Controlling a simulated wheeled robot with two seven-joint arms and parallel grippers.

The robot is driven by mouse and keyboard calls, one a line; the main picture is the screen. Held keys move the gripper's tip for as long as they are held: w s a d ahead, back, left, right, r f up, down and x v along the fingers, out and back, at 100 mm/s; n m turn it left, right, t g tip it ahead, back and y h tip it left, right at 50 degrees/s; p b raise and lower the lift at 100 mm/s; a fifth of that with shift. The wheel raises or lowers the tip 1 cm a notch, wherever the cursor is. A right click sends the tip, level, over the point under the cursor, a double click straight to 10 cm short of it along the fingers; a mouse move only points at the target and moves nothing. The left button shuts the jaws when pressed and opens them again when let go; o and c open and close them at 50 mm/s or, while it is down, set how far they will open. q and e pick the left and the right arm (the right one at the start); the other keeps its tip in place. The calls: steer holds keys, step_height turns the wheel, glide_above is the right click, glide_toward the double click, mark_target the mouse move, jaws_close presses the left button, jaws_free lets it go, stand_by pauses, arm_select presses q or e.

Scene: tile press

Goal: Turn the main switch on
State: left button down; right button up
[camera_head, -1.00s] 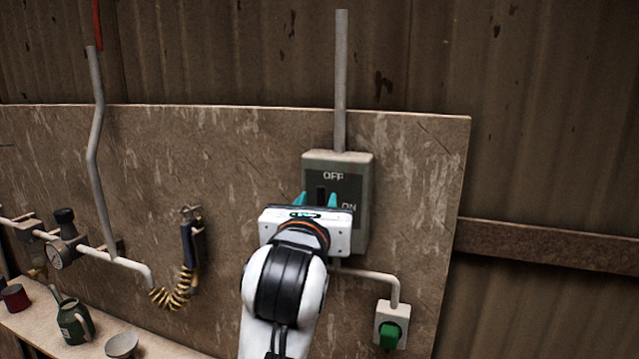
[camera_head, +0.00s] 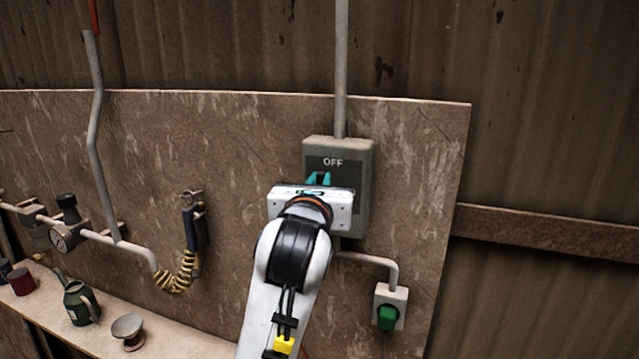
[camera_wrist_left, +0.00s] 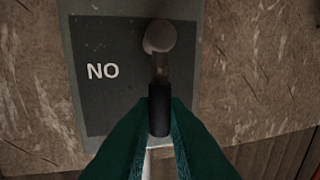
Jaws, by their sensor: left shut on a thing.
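The main switch is a grey-green box (camera_head: 360,185) on the wall board with the word OFF on its dark upper face. In the left wrist view its dark plate (camera_wrist_left: 105,100) shows the word ON upside down, and a lever (camera_wrist_left: 160,65) runs from a round pivot to a black handle (camera_wrist_left: 159,112). My left gripper (camera_head: 319,179) is at the box just below the OFF label. Its teal fingers are shut on the black handle, one on each side. In the head view my gripper hides the lever and the ON label. My right gripper is not in view.
A green plug in a socket (camera_head: 390,306) sits below right of the box. A vertical conduit (camera_head: 341,70) rises above it. A coiled hose (camera_head: 178,272), a gauge (camera_head: 66,238) and a shelf (camera_head: 60,318) with a green can (camera_head: 79,302) are at left.

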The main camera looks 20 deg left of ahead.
arm_select(q)
steer(key=shift+d, duration=0.1)
steer(key=m, duration=0.1)
steer(key=d+m, duration=0.1)
steer(key=m, duration=0.2)
steer(key=shift+d+f+m+t, duration=0.3)
steer(key=shift+d+m+t, duration=0.1)
steer(key=shift+d+f+m+t+h, duration=0.25)
steer(key=shift+d+f+m+h, duration=0.45)
steer(key=shift+m, duration=1.85)
steer(key=shift+d+f+m+t+h, duration=0.25)
steer(key=shift+f+m+h, duration=0.5)
steer(key=shift+m, duration=1.85)
steer(key=shift+d+f+m+t+h, duration=0.35)
steer(key=shift+f+m, duration=0.65)
steer(key=shift+m, duration=1.55)
steer(key=shift+d, duration=0.1)
steer(key=c, duration=1.4)
jaws_free()
steer(key=shift+c, duration=0.2)
